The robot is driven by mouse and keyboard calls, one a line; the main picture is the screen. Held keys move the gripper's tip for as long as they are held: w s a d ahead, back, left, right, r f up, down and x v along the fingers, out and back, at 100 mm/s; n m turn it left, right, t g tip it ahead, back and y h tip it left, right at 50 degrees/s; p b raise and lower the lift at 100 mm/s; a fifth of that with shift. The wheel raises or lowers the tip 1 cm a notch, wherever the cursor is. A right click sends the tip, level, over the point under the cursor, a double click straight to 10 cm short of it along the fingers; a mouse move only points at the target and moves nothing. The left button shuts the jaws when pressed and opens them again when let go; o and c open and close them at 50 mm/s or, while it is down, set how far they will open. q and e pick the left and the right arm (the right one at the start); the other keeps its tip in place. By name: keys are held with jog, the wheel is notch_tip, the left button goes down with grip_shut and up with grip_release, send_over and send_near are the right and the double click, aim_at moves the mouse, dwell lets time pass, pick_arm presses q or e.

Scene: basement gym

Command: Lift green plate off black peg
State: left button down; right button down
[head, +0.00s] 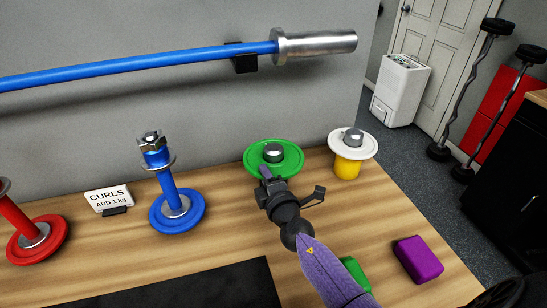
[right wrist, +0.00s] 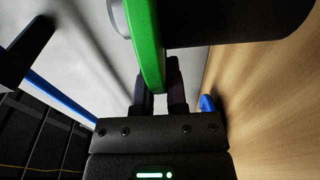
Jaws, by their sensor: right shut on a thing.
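The green plate (head: 258,154) is a round disc around a peg with a silver top (head: 273,152), near the wall end of the wooden bench. My right gripper (head: 266,174) is shut on the plate's near rim. In the right wrist view the green plate (right wrist: 147,45) runs between the two fingers (right wrist: 158,85). There, a thick black cylinder (right wrist: 230,20), seemingly the peg's body, lies on one side of the plate. I cannot tell whether the plate is raised from its seat. My left gripper is not in view.
A white plate (head: 364,149) tops a yellow peg (head: 347,167) to the right. A blue stand (head: 172,190), a "CURLS" card (head: 108,198) and a red stand (head: 40,240) are left. Purple (head: 418,258) and green (head: 355,272) blocks lie near my right arm. A blue bar (head: 140,67) hangs above.

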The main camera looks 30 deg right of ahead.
dwell(0.5)
notch_tip(320, 180, up, 10)
jog(key=p, duration=0.9)
jog(key=shift+r, duration=0.2)
jog(key=shift+f, duration=0.1)
